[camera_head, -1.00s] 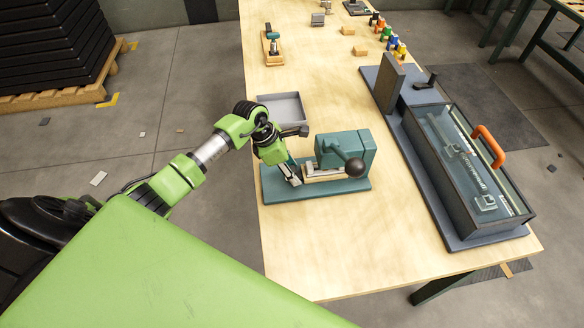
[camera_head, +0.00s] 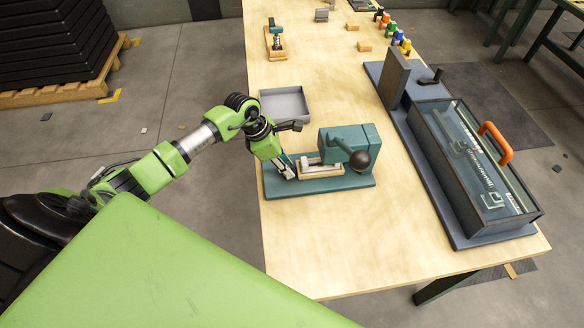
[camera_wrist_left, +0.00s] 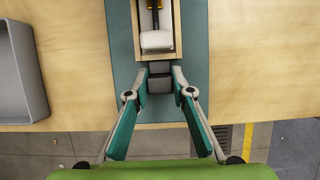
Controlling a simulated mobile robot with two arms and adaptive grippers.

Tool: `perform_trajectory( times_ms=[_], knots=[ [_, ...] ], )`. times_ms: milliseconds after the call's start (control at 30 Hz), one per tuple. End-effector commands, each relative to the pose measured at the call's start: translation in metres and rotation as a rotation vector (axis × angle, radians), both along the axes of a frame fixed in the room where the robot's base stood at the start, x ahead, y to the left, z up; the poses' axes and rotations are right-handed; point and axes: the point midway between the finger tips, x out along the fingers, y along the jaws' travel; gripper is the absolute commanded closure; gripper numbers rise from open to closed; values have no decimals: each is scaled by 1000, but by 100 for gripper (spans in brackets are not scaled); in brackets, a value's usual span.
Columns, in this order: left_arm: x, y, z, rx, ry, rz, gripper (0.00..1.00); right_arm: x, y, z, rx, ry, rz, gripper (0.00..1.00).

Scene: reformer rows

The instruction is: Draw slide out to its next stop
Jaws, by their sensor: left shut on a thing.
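The slide (camera_head: 322,172) is a light wooden tray sticking out to the left of the teal housing (camera_head: 363,140), low over its teal base plate (camera_head: 345,184). A pale block (camera_wrist_left: 156,40) lies inside the slide's end in the left wrist view. A dark grey grip (camera_wrist_left: 159,83) sits at the outer end of the slide. My left gripper (camera_head: 288,170) is at that end, and in the left wrist view its fingertips (camera_wrist_left: 160,79) are shut on the grip from both sides. My right gripper is not in view.
A dark ball-ended lever (camera_head: 359,160) stands at the housing's front. A grey open tray (camera_head: 286,104) lies behind the base. A long glass-topped case (camera_head: 475,165) with an orange handle (camera_head: 497,141) stands to the right. The front of the table is clear.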

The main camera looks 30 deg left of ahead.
Motion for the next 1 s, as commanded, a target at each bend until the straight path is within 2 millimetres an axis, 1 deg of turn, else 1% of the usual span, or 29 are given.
perform_trajectory(
  times_ms=[300,333,367,400,667,767,867,1000],
  knots=[
    [0,1,1,-1,0,3,100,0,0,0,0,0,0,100],
    [0,1,1,-1,0,3,70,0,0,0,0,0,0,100],
    [0,1,1,-1,0,3,63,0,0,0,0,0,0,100],
    [0,1,0,-1,1,3,61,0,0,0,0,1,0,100],
    [-1,0,0,0,1,2,61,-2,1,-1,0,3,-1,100],
    [-1,2,3,0,0,1,61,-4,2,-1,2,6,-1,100],
    [-3,6,13,2,-3,2,61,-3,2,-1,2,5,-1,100],
    [-9,15,38,5,-3,1,61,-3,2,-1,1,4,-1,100]
  ],
)
